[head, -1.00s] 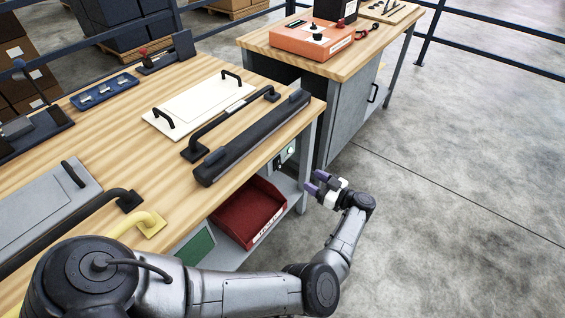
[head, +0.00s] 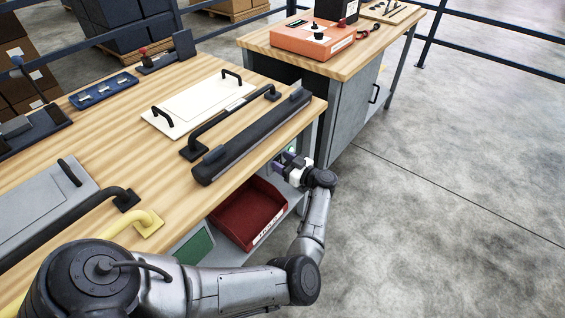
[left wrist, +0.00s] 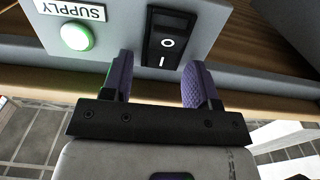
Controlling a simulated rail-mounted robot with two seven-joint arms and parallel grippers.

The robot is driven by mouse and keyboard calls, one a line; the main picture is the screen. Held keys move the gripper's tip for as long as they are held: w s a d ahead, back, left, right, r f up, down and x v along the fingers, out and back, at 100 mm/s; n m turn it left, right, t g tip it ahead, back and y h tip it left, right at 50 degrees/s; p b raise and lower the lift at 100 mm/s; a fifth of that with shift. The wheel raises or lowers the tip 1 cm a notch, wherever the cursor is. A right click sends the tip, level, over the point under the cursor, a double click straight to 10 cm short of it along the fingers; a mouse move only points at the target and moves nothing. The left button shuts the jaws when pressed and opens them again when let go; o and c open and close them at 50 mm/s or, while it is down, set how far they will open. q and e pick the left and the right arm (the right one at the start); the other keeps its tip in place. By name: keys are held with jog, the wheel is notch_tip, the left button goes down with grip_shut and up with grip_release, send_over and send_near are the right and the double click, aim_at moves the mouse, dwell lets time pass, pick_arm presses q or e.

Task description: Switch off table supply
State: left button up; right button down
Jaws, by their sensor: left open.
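The grey supply box (left wrist: 118,38) is in the left wrist view, with a white label reading SUPPLY (left wrist: 70,10). A lit green lamp (left wrist: 77,36) sits below the label. To its right is a black rocker switch (left wrist: 168,40) marked O above and I below; I cannot tell which side is pressed. My left gripper (left wrist: 157,80) is open, its two purple fingers apart and empty, just below the switch in the picture. In the head view my left gripper (head: 281,169) is beside the table's right end, under the top, and the box is mostly hidden.
The wooden tabletop (head: 215,205) overhangs the gripper, with a black bar (head: 255,138) along its edge. A red bin (head: 246,214) is on the shelf below, close to my forearm. A second bench (head: 350,105) stands behind. The floor at right is clear.

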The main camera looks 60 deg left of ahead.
pick_arm(q)
jog(key=shift+s+a, duration=0.1)
jog(key=c, duration=0.9)
jog(key=shift+f+g+y+b, duration=0.3)
jog(key=shift+f+y+b, duration=0.1)
jog(key=shift+y+b, duration=0.25)
jog(key=shift+d+f+g+y+b, duration=0.2)
jog(key=shift+f+g+y+b, duration=0.15)
jog(key=shift+y+b, duration=0.7)
jog(key=shift+d+r+g+y+b, duration=0.1)
jog(key=shift+r+g+y+b, duration=0.15)
jog(key=shift+y+b, duration=0.25)
jog(key=o, duration=0.9)
jog(key=shift+w+d, duration=0.1)
jog(key=shift+w, duration=0.1)
